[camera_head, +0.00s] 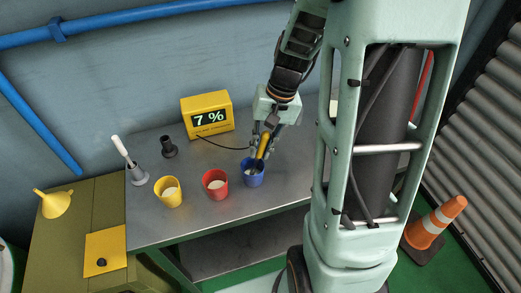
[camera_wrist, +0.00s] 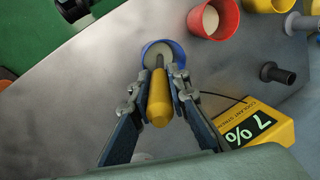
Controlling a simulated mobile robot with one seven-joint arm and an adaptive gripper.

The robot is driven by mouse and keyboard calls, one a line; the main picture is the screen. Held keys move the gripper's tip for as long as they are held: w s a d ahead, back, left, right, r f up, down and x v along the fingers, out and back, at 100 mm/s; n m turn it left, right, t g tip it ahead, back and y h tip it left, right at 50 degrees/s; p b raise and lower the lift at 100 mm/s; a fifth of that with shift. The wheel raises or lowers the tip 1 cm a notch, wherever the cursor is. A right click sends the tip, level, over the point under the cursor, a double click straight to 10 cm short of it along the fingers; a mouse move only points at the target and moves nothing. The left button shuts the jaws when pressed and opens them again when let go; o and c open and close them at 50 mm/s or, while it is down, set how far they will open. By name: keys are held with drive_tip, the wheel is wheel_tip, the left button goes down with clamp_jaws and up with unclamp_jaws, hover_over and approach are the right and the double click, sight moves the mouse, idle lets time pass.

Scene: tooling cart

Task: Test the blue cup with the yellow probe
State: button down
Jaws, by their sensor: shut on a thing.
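My gripper (camera_head: 267,135) is shut on the yellow probe (camera_head: 262,147) above the blue cup (camera_head: 254,177). The wrist view shows the probe (camera_wrist: 159,100) between the fingers, its thin grey tip reaching into the mouth of the blue cup (camera_wrist: 178,53). The cup stands upright and holds pale contents. I cannot tell how deep the tip is. A black cable runs from the probe to a yellow meter (camera_head: 208,115), which reads 7 %; the meter also shows in the wrist view (camera_wrist: 262,125).
A red cup (camera_head: 215,184) and a yellow cup (camera_head: 169,193) stand left of the blue cup. A grey holder with a white-handled tool (camera_head: 139,176) and a black holder (camera_head: 169,148) stand further left. The bare metal top (camera_head: 150,235) is clear in front.

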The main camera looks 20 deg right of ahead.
drive_tip(key=shift+a+r+p+v, duration=0.1)
drive_tip(key=shift+a+p+v, duration=0.25)
drive_tip(key=shift+p+v, duration=0.9)
drive_tip(key=shift+a+r+p+v, duration=0.1)
drive_tip(key=shift+a+p+v, duration=0.25)
drive_tip(key=shift+p+v, duration=0.9)
drive_tip(key=shift+a+r+p+v, duration=0.1)
drive_tip(key=shift+a+p+v, duration=0.4)
drive_tip(key=shift+v, duration=1.35)
drive_tip(key=shift+d, duration=0.15)
drive_tip(key=shift+a+p+v, duration=0.25)
drive_tip(key=shift+p+v, duration=0.6)
drive_tip(key=shift+v, duration=0.15)
drive_tip(key=shift+a+p+v, duration=0.25)
drive_tip(key=shift+p+v, duration=0.55)
drive_tip(key=shift+v, duration=0.15)
drive_tip(key=shift+r, duration=0.1)
